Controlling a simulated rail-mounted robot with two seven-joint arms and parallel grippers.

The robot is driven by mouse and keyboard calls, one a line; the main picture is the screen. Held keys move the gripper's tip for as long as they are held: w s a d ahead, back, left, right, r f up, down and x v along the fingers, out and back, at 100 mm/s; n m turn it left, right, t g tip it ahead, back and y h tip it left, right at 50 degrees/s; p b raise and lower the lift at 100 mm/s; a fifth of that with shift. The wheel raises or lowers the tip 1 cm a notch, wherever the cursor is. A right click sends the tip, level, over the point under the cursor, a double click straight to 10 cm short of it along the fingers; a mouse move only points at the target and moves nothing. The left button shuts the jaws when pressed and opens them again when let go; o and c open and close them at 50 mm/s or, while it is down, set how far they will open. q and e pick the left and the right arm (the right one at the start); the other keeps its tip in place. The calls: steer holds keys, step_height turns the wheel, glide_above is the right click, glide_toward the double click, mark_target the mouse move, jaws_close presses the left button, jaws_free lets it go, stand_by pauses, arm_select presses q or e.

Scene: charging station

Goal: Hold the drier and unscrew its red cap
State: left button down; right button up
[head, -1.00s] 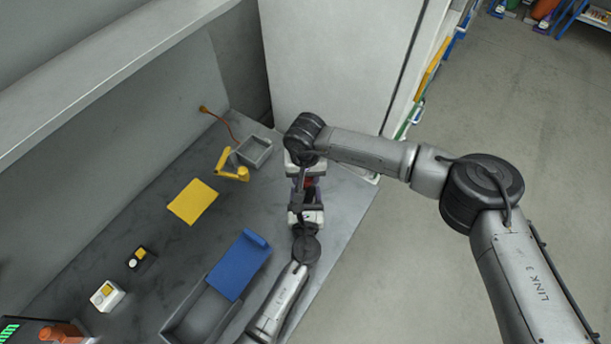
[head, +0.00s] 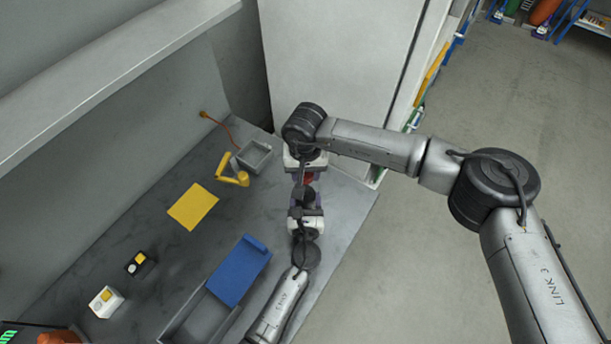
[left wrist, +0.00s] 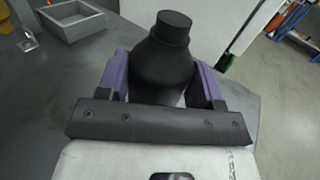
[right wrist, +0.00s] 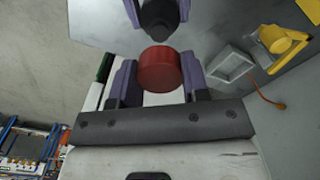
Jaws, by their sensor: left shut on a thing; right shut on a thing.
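The drier (left wrist: 165,65) is a dark, bottle-shaped body with a narrower neck. My left gripper (left wrist: 160,85) is shut around its body, a purple finger on each side. The neck end is bare in the left wrist view. The red cap (right wrist: 160,68) is a short cylinder between the purple fingers of my right gripper (right wrist: 158,82), which is shut on it. In the right wrist view the drier (right wrist: 158,18) shows just beyond the cap, apart from it. In the head view the cap (head: 309,178) and drier (head: 303,194) are partly hidden by the grippers.
Below lies a dark worktop with a grey tray (head: 254,157), a yellow crank-like part (head: 232,172), a yellow sheet (head: 192,206) and a blue-lidded box (head: 239,271). Two small button boxes stand at the left. A light cabinet (head: 340,70) rises behind my right gripper. Open floor lies right.

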arm_select(q)
steer(key=shift+c, duration=0.9)
jaws_free()
steer(key=shift+s, duration=0.15)
